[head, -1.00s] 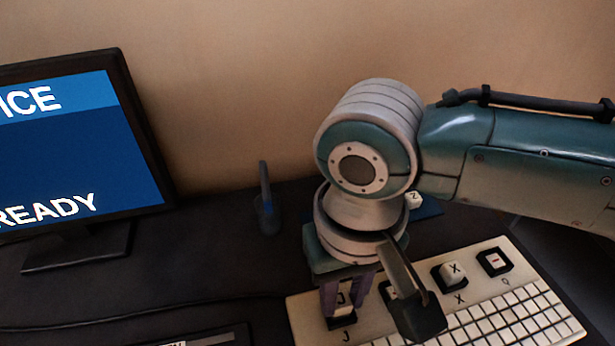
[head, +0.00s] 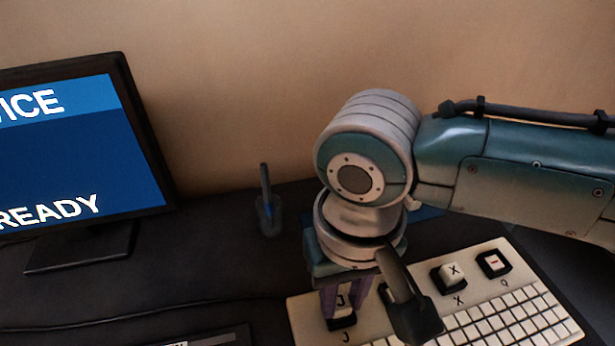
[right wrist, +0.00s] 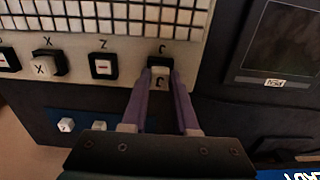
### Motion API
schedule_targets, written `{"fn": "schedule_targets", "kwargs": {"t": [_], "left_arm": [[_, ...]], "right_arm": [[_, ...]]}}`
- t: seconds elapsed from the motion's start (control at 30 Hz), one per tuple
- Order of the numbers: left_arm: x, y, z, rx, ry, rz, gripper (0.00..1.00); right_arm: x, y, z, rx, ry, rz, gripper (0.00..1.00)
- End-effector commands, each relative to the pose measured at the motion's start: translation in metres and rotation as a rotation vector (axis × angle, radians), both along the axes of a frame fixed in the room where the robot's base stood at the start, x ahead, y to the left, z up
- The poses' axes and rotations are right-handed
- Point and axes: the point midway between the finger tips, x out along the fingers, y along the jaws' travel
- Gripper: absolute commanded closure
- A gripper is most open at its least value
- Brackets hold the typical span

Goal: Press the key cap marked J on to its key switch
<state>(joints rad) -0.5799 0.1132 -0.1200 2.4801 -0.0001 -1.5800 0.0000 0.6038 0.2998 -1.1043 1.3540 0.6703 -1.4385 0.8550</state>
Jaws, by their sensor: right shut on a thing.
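My right gripper (head: 343,302) points down at the J position of the pale keyboard panel (head: 305,310). Its purple fingers are shut on the white key cap marked J (head: 341,314), which also shows between the fingertips in the right wrist view (right wrist: 160,72). The cap is over the black J key switch (right wrist: 160,60), close to it or touching. The fingers and cap hide much of the switch, and I cannot tell whether the cap is seated. My left gripper is in neither current view.
An X cap (head: 452,272) sits on its switch; the Q switch (head: 494,262) is bare. Loose caps (right wrist: 65,125) lie on a blue mat (right wrist: 82,121).

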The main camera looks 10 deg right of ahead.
Motion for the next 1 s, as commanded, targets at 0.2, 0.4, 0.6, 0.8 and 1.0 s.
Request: {"fn": "schedule_targets", "kwargs": {"t": [0.2,0.4,0.6,0.8,1.0], "left_arm": [[0.0001,0.0002,-0.0014,0.001,0.0,-0.001,1.0],[0.0,0.0015,-0.0016,0.005,0.0,-0.004,1.0],[-0.0001,0.0026,-0.0017,0.009,0.0,-0.006,1.0],[0.0,0.0027,-0.0018,0.011,-0.001,-0.007,1.0],[0.0,0.0026,-0.0018,0.011,-0.001,-0.007,1.0]], "right_arm": [[-0.0001,0.0002,-0.0037,0.0,0.0,0.0,1.0],[-0.0001,0.0,-0.0051,0.0,0.0,0.001,1.0],[-0.0001,0.0,-0.005,0.0,0.0,0.001,0.59],[-0.0001,0.0,-0.005,0.0,0.0,0.0,0.37],[-0.0001,0.0,-0.005,0.0,0.0,0.0,0.34]]}}
